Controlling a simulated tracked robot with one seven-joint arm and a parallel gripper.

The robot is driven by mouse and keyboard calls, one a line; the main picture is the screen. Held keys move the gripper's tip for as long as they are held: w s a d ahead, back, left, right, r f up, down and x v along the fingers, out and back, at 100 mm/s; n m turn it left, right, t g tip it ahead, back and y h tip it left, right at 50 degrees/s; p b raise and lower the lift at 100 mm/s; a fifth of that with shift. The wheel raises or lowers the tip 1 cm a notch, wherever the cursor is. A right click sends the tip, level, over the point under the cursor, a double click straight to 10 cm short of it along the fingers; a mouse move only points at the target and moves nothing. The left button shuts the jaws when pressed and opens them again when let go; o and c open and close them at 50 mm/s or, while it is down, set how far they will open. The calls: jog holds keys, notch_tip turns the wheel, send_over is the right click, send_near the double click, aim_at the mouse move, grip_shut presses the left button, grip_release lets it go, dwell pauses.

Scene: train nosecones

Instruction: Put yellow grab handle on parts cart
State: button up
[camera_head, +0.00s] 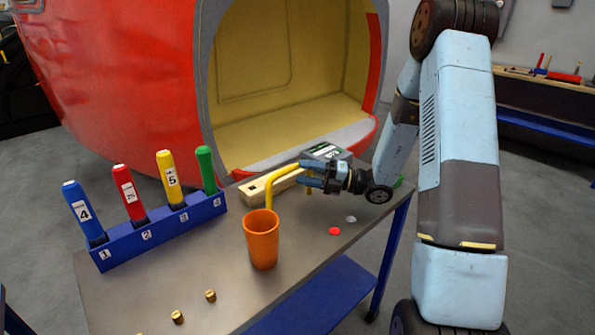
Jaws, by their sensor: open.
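The yellow grab handle (269,186) is a bent bar above the parts cart (195,265). Its lower part meets the back rim of an orange cup (262,240); I cannot tell whether it is in the cup or behind it. Its upper arm runs right to my gripper (307,177). My gripper is open, coming in from the right, with its fingers at the handle's right end. I cannot tell whether they touch it. The cart has a grey top and blue frame.
A blue rack (160,233) with several coloured tools stands at the cart's left. A wooden block (258,190) and a dark boxed device (327,151) lie behind. The front middle is mostly clear.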

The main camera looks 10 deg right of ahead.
jog(key=r+v, duration=0.1)
jog(key=v, duration=0.5)
jog(key=s+a+r+n+g+h, duration=0.3)
jog(key=s+r+n+g+h, duration=0.15)
jog(key=s+n, duration=0.45)
jog(key=s+a+r+n+g+h, duration=0.25)
jog(key=s+r+n+h, duration=0.3)
jog(key=n, duration=0.45)
jog(key=s+d+r+n+t+h, duration=0.7)
jog(key=s+n, duration=0.5)
jog(key=n, duration=0.6)
notch_tip(320, 180, up, 2)
jog(key=d+h, duration=0.2)
jog(key=shift+s+d+r+t, duration=0.2)
jog(key=shift+s+d+t, duration=0.1)
jog(key=shift+t, duration=0.1)
